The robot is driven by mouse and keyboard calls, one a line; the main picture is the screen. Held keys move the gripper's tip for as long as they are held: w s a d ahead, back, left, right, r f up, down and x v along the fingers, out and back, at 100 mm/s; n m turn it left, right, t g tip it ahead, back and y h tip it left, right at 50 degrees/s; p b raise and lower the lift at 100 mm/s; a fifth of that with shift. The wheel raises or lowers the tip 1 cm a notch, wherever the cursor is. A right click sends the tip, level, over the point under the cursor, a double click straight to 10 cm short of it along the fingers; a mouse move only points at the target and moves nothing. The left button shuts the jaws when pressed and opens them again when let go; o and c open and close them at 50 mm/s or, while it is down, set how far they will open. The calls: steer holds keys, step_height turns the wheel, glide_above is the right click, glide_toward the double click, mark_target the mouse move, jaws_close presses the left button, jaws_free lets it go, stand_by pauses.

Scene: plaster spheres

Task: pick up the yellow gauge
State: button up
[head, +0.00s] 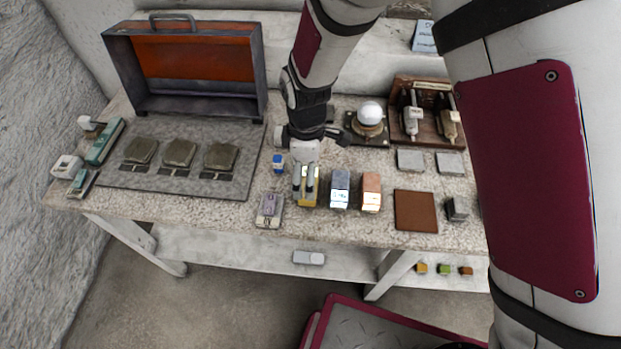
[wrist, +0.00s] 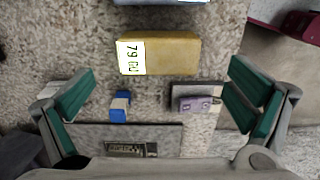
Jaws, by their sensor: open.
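In the head view the yellow gauge (head: 311,203) lies near the table's front edge, partly hidden by my fingers. My gripper (head: 304,186) points down over it. In the wrist view my gripper (wrist: 162,72) is open and empty, its green-padded fingers wide apart. The block lies between and slightly beyond them in the picture. I cannot tell the height gap.
A steel-grey block (head: 340,188) and a copper block (head: 371,192) stand right of it. A purple-topped piece (head: 269,208) and a small blue-and-white piece (head: 278,164) lie left. A white sphere (head: 370,112) and a tool rack (head: 420,135) stand behind. An open case (head: 190,107) stands back left.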

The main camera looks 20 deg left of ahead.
steer(key=shift+d+f+p, duration=0.1)
steer(key=shift+f+p, duration=0.45)
steer(key=shift+f, duration=2)
steer(key=c, duration=1.5)
steer(key=shift+w+r, duration=0.1)
steer(key=shift+r, duration=0.05)
steer(key=shift+r, duration=0.85)
steer(key=shift+s+d+r+b, duration=0.15)
steer(key=shift+s+r+b, duration=0.3)
steer(key=shift+r, duration=0.4)
steer(key=s+d+r, duration=0.1)
steer(key=s+d, duration=0.3)
steer(key=s, duration=1)
steer(key=shift+s+r+b, duration=0.2)
steer(key=shift+s+b, duration=0.1)
steer(key=shift+b, duration=0.05)
steer(key=shift+d, duration=0.1)
